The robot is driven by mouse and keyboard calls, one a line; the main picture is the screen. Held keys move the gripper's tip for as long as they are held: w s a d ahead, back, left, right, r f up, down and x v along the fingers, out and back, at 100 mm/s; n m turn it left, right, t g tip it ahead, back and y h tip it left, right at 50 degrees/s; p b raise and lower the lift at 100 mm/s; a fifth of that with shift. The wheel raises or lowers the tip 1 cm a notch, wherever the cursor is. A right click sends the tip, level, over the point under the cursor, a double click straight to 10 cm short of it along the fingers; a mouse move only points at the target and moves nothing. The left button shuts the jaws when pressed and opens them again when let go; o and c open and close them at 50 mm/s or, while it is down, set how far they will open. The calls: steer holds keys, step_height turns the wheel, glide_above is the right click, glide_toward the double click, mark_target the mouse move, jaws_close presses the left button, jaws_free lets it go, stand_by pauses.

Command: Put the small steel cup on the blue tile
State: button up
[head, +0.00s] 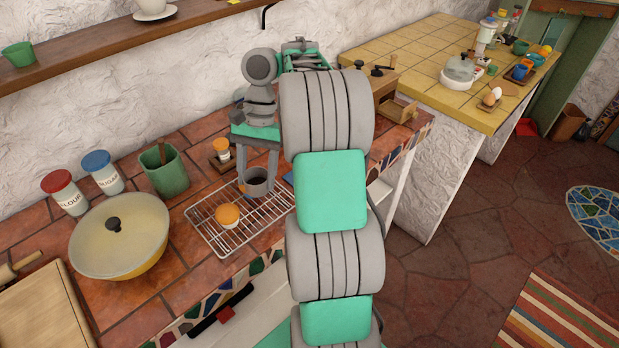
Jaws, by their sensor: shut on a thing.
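My gripper (257,172) points down over the wire rack, with its two fingers on either side of the small steel cup (258,187). It is shut on the cup, which looks upright and dark inside. The cup is at the rack's back right part; I cannot tell whether it touches the wires. A small blue patch (288,178), perhaps the blue tile, shows just right of the cup at the edge of my arm. My arm hides most of what lies there.
A green pot (164,170), flour and sugar jars, and a large lidded pan (120,235) are at left. A wooden box (385,90) stands beyond my arm.

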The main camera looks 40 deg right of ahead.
steer(key=s+d+r+m+t+h, duration=0.1)
steer(key=s+d+m+t, duration=0.2)
steer(key=s+d+m, duration=0.55)
steer(key=s+d+r+m+t+h, duration=0.1)
steer(key=s+d+m+t, duration=0.25)
steer(key=d+m, duration=1)
steer(key=w+a+f, duration=0.1)
steer(key=w+f, duration=0.2)
steer(key=w, duration=0.1)
steer(key=w+a+f+n+b, duration=0.1)
steer(key=w+f, duration=0.2)
steer(key=w, duration=0.1)
steer(key=w+a+f+n+b, duration=0.1)
steer(key=w+f, duration=0.2)
steer(key=w, duration=0.2)
steer(key=shift+a+f, duration=0.4)
step_height(320, 180, down, 3)
steer(key=shift+d+r+p, duration=0.1)
steer(key=shift+p, duration=0.2)
steer(key=o, duration=1.4)
